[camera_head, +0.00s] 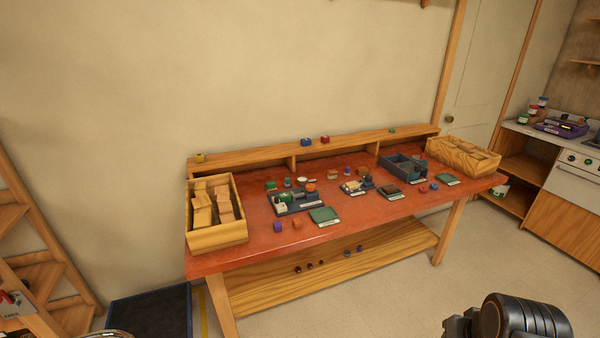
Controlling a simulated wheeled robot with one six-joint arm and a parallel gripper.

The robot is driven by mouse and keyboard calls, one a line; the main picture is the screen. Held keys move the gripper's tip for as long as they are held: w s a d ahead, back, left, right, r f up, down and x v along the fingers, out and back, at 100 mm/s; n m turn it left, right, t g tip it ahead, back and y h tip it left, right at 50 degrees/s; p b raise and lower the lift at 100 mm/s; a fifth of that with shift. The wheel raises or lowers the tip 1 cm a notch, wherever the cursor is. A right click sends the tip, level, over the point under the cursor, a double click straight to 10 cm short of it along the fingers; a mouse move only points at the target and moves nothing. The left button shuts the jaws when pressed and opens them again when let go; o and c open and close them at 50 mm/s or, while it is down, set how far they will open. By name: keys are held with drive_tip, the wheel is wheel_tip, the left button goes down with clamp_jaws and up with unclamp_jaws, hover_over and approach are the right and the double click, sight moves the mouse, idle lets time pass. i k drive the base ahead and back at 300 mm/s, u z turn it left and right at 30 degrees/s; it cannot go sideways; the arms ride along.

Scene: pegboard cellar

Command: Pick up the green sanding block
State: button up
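Several small green things are on the red-topped workbench (250,258), and I cannot tell which is the sanding block. A small green block (270,185) lies on the left half of the top. A flat green piece (323,215) lies near the front edge, and another flat green piece (447,180) lies at the right. A small green item (392,130) sits on the raised back shelf. My dark arm end, with what seems to be my gripper (458,326), shows at the bottom right, well away from the bench. Its fingers are mostly cut off.
Wooden crates of blocks stand at the bench's left end (217,239) and right end (458,160). A dark tray (298,208) and a blue-grey divided box (404,174) stand between them. Floor before the bench is open.

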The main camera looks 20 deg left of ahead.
sight(271, 185)
drive_tip(key=u, duration=0.3)
drive_tip(key=i, duration=1.4)
drive_tip(key=u, duration=1.1)
drive_tip(key=i, duration=0.65)
drive_tip(key=u, duration=0.35)
